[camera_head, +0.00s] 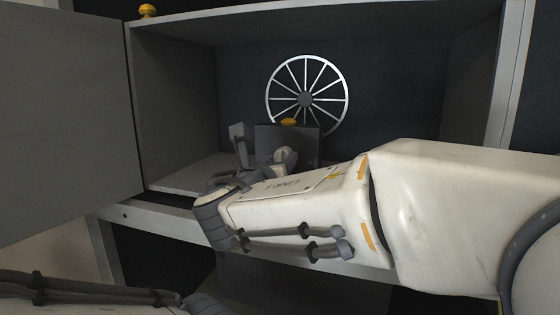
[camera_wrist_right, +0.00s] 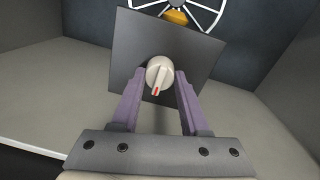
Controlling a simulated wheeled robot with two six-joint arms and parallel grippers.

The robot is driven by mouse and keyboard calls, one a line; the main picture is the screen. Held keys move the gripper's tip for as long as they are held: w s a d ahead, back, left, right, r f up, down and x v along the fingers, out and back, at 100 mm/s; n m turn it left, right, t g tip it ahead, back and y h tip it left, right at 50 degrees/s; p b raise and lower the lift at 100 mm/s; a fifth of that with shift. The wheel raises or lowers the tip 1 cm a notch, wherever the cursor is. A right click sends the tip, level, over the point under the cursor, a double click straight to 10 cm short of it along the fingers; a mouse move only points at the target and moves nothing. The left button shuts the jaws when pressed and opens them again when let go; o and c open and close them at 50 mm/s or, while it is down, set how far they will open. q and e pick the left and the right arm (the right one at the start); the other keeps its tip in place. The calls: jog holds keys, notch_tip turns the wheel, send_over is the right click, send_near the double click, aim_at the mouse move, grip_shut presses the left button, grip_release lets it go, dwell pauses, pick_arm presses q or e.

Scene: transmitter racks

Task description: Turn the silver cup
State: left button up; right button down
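A pale silver, cup-like round knob (camera_wrist_right: 159,72) with a red mark on its pointer sits on the front of a dark grey panel (camera_wrist_right: 205,50). The pointer aims down and slightly left in the right wrist view. My right gripper (camera_wrist_right: 160,88) is open, with one finger on each side of the knob; I cannot tell whether they touch it. In the head view my right gripper (camera_head: 262,150) is in front of the panel (camera_head: 308,143), and the knob is hidden. My left arm shows at the bottom left, but its gripper is out of view.
The panel stands inside an open grey cabinet, before a spoked silver wheel (camera_head: 306,58). A yellow knob (camera_head: 288,121) shows above the panel. The open cabinet door (camera_head: 65,120) is at left. Another yellow knob (camera_head: 147,10) is on top. The shelf (camera_head: 185,178) is bare at left.

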jog(key=shift+f+m+b, duration=0.2)
jog(key=shift+m+b, duration=0.4)
jog(key=shift+b, duration=0.65)
jog(key=shift+r, duration=0.2)
jog(key=shift+c, duration=2)
grip_release()
jog(key=shift+a, duration=0.1)
jog(key=b+v, duration=0.4)
jog(key=v, duration=0.6)
jog(key=shift+f, duration=0.1)
jog(key=shift+s, duration=0.25)
jog(key=shift+a, duration=0.1)
